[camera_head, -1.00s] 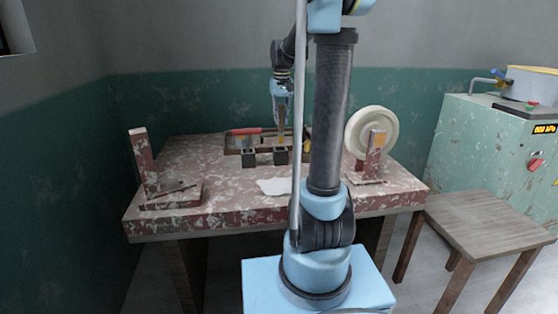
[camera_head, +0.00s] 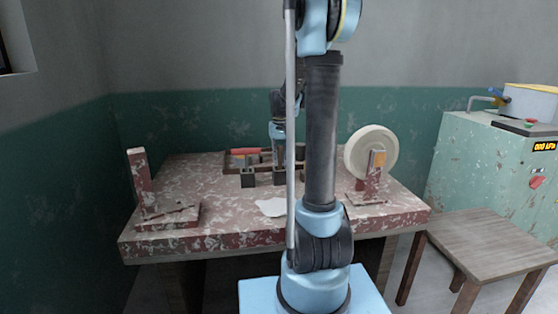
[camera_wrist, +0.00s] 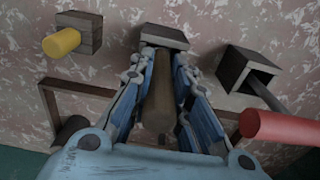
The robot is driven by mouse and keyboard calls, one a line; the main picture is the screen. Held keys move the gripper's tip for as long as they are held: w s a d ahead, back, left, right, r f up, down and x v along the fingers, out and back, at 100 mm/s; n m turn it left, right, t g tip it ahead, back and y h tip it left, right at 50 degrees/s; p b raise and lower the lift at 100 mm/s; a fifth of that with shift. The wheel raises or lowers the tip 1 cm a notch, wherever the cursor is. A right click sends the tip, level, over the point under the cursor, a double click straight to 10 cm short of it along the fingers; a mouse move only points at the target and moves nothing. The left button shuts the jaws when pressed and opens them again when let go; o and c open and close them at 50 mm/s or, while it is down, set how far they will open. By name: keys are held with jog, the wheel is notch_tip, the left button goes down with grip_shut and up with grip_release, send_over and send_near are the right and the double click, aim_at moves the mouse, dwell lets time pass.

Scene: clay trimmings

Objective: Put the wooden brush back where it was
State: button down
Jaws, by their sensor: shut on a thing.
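The wooden brush (camera_wrist: 158,95) shows in the wrist view as a brown handle between the two fingers of my gripper (camera_wrist: 162,62). My gripper is shut on it. The brush's far end meets the middle dark block (camera_wrist: 165,38) on the table; I cannot tell how deep it sits in the block. In the head view my gripper (camera_head: 278,146) points down over the same middle block (camera_head: 279,178), close above it. The brush is mostly hidden there by the fingers.
Beside the middle block stand a block (camera_wrist: 88,30) with a yellow-ended tool (camera_wrist: 61,43) and an open block (camera_wrist: 245,70) with a red-handled tool (camera_wrist: 280,127) overlapping it. A wooden tray (camera_head: 228,163) lies behind. A wheel (camera_head: 371,152) stands right on the table (camera_head: 225,205).

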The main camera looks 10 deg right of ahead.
jog(key=c, duration=1.5)
grip_release()
jog(key=shift+f, duration=0.1)
jog(key=r, duration=1.2)
jog(key=shift+s, duration=0.3)
jog(key=shift+t, duration=0.9)
jog(key=s+f, duration=0.6)
jog(key=s, duration=0.5)
jog(key=s+f, duration=0.5)
jog(key=s, duration=0.6)
jog(key=s+f, duration=0.6)
jog(key=s, duration=0.6)
jog(key=shift+s+f, duration=0.1)
jog(key=shift+f, duration=0.2)
